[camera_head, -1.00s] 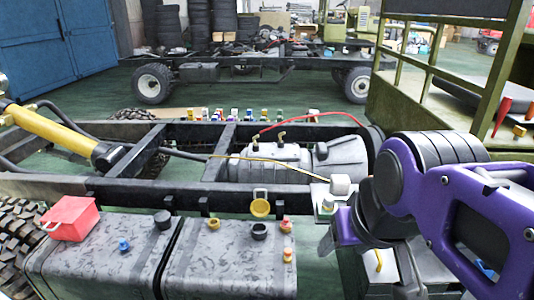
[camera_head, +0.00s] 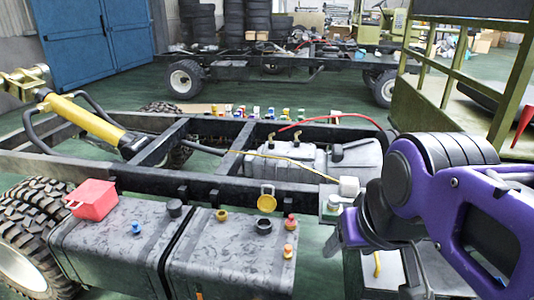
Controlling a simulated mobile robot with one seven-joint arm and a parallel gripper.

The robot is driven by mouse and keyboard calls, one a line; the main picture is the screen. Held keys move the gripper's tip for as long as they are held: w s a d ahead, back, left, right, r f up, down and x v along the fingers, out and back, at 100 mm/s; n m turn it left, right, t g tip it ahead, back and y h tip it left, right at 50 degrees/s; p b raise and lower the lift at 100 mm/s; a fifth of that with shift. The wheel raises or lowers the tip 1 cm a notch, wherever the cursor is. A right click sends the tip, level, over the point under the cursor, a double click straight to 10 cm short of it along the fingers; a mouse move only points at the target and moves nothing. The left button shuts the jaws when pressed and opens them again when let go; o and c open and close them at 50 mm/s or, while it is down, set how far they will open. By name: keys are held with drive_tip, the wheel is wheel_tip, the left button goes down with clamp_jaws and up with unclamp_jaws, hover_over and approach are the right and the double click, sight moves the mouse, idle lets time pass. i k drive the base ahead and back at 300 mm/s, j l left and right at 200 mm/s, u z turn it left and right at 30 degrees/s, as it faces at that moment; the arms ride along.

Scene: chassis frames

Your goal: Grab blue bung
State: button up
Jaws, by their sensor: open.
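The blue bung (camera_head: 136,228) is a small blue plug standing on top of the left grey tank (camera_head: 110,250), at the lower left of the head view. Nothing touches it. My purple arm fills the right side. My gripper (camera_head: 337,238) is partly seen at the arm's left end, right of the right tank and well apart from the bung. It looks open and empty, though the arm hides much of it.
A red canister (camera_head: 92,199) and a black cap (camera_head: 175,208) flank the bung. The right tank (camera_head: 225,260) bears yellow, black, red and orange caps. The dark chassis frame (camera_head: 150,185) runs behind the tanks. A large tyre (camera_head: 35,205) stands at left.

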sight(136, 229)
drive_tip(key=j+z, duration=0.4)
drive_tip(key=j, duration=0.45)
drive_tip(key=u, duration=1.4)
drive_tip(key=i+j+z, duration=0.2)
drive_tip(key=j, duration=0.2)
drive_tip(key=i+j+z, duration=0.2)
drive_tip(key=j, duration=0.2)
drive_tip(key=i, duration=0.05)
